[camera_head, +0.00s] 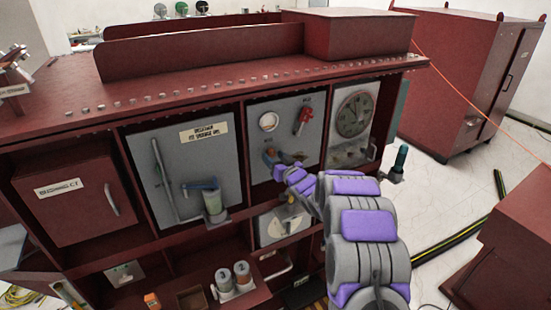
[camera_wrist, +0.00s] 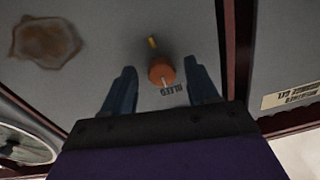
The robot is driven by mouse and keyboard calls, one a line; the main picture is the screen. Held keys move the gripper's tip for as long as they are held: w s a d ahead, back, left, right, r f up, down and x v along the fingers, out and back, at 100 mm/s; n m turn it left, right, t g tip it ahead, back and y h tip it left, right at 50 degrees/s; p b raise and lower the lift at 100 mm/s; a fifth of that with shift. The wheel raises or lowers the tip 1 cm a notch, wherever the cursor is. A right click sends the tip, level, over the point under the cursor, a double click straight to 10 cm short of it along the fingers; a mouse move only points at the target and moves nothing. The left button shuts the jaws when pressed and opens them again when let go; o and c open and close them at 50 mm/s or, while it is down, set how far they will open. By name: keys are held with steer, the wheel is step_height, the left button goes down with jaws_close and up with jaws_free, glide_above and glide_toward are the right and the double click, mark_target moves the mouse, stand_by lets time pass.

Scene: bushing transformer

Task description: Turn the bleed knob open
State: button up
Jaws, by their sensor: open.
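The bleed knob (camera_wrist: 162,72) is a round orange-red knob with a pale pointer mark, on a grey panel in the wrist view. A dark BLEED label (camera_wrist: 173,89) is printed beside it and reads upside down. A small yellow mark (camera_wrist: 152,42) lies just beyond the knob. My gripper (camera_wrist: 160,67) is open, with one blue finger on each side of the knob and a visible gap to each. I cannot tell whether the fingertips reach the panel. In the head view my gripper (camera_head: 281,159) is at the middle grey panel (camera_head: 258,190) and largely covers the knob.
Above my gripper on the same panel are a round gauge (camera_head: 268,122) and a red valve handle (camera_head: 303,121). A large dial (camera_head: 354,114) is in the bay to the right. A panel with a blue-handled fitting (camera_head: 201,185) is to the left. Dark red dividers frame the bays.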

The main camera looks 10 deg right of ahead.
steer(key=shift+a, duration=0.4)
steer(key=shift+d, duration=0.55)
steer(key=c, duration=0.5)
steer(key=shift+a+r, duration=0.1)
steer(key=shift+a, duration=0.15)
steer(key=c, duration=0.5)
steer(key=shift+c, duration=0.2)
